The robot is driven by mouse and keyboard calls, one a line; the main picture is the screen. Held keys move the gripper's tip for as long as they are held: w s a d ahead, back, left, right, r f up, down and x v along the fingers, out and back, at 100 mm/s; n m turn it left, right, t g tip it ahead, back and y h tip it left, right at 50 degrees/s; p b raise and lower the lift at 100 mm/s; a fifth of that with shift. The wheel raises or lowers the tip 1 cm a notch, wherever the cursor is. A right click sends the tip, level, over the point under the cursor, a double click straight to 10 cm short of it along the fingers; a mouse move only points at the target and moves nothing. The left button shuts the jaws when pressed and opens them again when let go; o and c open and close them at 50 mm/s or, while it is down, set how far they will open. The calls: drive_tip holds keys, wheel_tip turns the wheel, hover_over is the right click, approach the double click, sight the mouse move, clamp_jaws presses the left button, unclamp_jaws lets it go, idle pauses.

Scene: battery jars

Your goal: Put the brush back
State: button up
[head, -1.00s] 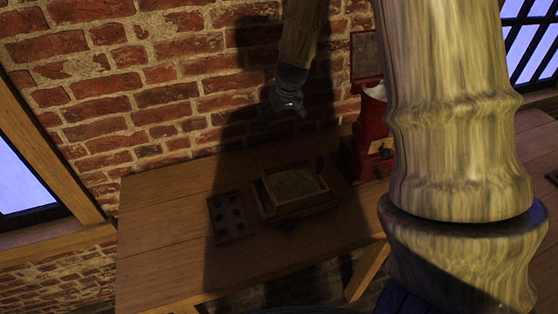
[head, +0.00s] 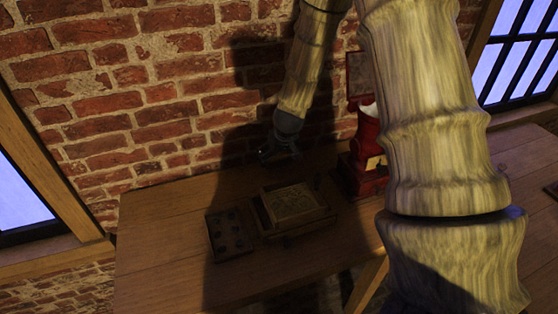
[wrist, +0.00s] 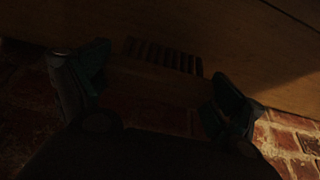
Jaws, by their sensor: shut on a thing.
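My gripper (head: 278,152) hangs above the back part of the wooden table, near the brick wall and behind a wooden box. In the wrist view, the gripper (wrist: 158,92) has its two dark fingers set wide apart, one on each side of a dark wooden block that looks like the brush (wrist: 150,88). A row of dark tufts or slats (wrist: 162,54) shows at its far side, toward the table. The gripper is shut on this piece. The brush cannot be made out in the head view, where the gripper is in deep shadow.
On the table (head: 160,235) stand a wooden box (head: 297,204) with a lighter top, a dark board with round spots (head: 229,234) to its left, and a red device (head: 362,178) to the right. The brick wall (head: 140,90) rises close behind. The table's left part is clear.

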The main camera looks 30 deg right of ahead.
sight(280, 159)
wheel_tip(280, 159, down, 3)
drive_tip(key=shift+d+r+p, duration=0.15)
drive_tip(key=shift+p, duration=0.15)
drive_tip(key=o, duration=0.8)
drive_tip(key=shift+r, duration=0.1)
drive_tip(key=shift+b+v, duration=1.35)
drive_tip(key=shift+v, duration=4.6)
drive_tip(key=shift+s, duration=0.1)
